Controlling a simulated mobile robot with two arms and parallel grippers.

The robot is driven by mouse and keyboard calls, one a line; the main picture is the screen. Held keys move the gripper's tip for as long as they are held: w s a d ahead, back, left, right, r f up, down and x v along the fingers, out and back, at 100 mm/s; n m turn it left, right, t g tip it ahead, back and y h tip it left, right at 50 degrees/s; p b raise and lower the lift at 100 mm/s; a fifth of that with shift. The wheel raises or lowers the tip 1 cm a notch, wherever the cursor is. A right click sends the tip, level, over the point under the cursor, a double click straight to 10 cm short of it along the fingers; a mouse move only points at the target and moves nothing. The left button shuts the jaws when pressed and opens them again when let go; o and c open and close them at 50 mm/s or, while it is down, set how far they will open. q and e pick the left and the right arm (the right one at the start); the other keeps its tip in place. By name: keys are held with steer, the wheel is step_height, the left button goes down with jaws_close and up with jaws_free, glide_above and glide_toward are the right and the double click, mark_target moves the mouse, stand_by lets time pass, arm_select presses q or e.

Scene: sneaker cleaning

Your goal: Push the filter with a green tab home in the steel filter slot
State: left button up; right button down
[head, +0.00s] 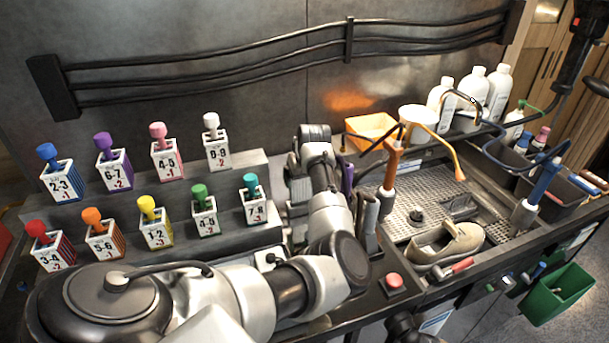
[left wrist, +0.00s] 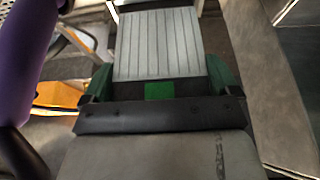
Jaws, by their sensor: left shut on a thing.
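In the left wrist view, the filter (left wrist: 158,45) is a pale grey pleated panel with a green tab (left wrist: 160,91) on its near edge. My left gripper (left wrist: 160,82) is shut on the filter, with one dark green finger at each side of its near end. The far end of the filter lies close to pale metal edges at the top of that view. I cannot tell how deep it sits in the steel filter slot. In the head view my left arm and wrist hide the filter and slot. My right gripper is not in view.
A purple-handled tool (head: 347,178) stands close beside my left wrist. A stepped rack with several numbered, coloured-knob blocks is at the left. A beige shoe (head: 445,246) lies on the grated sink tray (head: 402,228) to the right. A red button (head: 394,281) is at the front.

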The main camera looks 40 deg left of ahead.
mark_target(304, 187)
arm_select(q)
steer(key=shift+f+b, duration=0.75)
steer(key=shift+f, duration=1.25)
steer(key=o, duration=0.6)
steer(key=b+v, duration=0.2)
steer(key=v, duration=0.8)
steer(key=shift+s+d+r, duration=0.1)
steer(key=shift+d+r, duration=0.05)
steer(key=shift+r, duration=0.25)
